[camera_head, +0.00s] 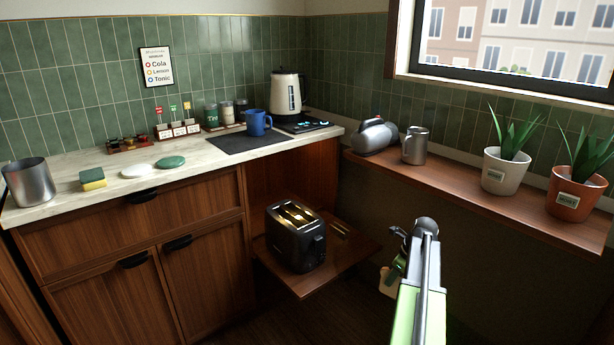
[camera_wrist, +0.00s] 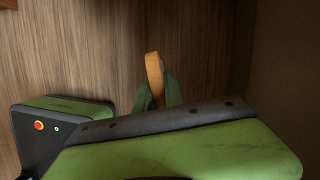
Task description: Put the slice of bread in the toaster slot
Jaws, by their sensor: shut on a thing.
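The black toaster (camera_head: 296,238) stands upright on a low wooden pull-out shelf (camera_head: 349,250), with its slots facing up and lit yellowish inside. My gripper (camera_head: 393,270) is to the right of the toaster, apart from it and lower than the counter. It is shut on the slice of bread (camera_head: 386,284), which hangs below the fingers, partly hidden by my arm. In the wrist view the slice (camera_wrist: 154,76) shows nearly edge-on as a tan-orange strip between the green fingers (camera_wrist: 159,98). The toaster does not show in the wrist view.
The marble counter (camera_head: 110,205) holds a metal canister (camera_head: 27,183), a sponge (camera_head: 93,179), a blue mug (camera_head: 256,123) and a kettle (camera_head: 286,93). On the right, a wooden ledge (camera_head: 455,187) carries a metal jug (camera_head: 415,146) and two potted plants. Open floor lies below my gripper.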

